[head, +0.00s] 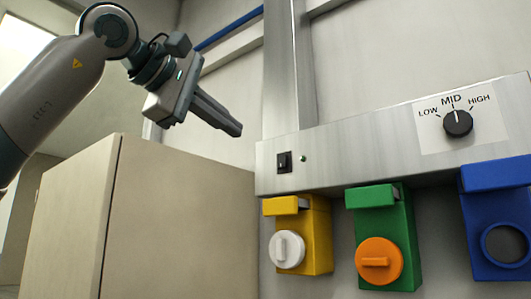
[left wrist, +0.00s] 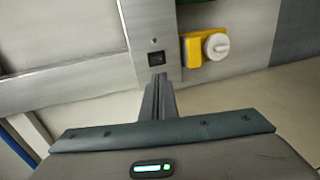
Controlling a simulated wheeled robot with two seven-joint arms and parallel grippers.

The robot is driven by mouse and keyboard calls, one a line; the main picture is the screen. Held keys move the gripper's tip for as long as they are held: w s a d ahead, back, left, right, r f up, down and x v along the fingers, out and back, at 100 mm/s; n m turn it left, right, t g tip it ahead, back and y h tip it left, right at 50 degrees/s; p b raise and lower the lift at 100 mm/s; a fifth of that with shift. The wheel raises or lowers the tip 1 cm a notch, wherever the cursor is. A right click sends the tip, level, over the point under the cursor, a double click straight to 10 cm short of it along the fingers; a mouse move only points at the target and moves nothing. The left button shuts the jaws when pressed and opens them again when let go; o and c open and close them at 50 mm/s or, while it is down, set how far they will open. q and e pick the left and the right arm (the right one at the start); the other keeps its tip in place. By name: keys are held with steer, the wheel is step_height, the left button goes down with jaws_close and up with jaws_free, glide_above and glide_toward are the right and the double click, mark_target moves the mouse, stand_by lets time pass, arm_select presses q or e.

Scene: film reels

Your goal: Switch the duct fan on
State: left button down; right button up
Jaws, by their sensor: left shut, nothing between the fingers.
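A small black rocker switch (head: 284,162) sits at the left end of a grey metal panel (head: 350,158), with a small green lamp (head: 303,158) to its right. My left gripper (head: 237,130) has its fingers together with nothing between them. It hangs up and left of the switch, apart from it in the head view. In the left wrist view the fingertips (left wrist: 159,78) lie just below the switch (left wrist: 156,58) in the picture, and the green lamp (left wrist: 153,40) is above it. The switch's rocker position is too small to tell. My right gripper is not in view.
A black dial (head: 458,123) marked LOW, MID and HIGH is farther right on the panel. Yellow (head: 318,235), green (head: 398,220) and blue (head: 480,215) boxes hang below. A beige cabinet (head: 180,220) stands below my left arm. The space before the switch looks clear.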

arm_select(q)
steer(key=p, duration=0.1)
glide_toward(282, 165)
steer(key=x, duration=0.6)
steer(key=shift+w+d, duration=0.1)
steer(key=shift+w, duration=0.2)
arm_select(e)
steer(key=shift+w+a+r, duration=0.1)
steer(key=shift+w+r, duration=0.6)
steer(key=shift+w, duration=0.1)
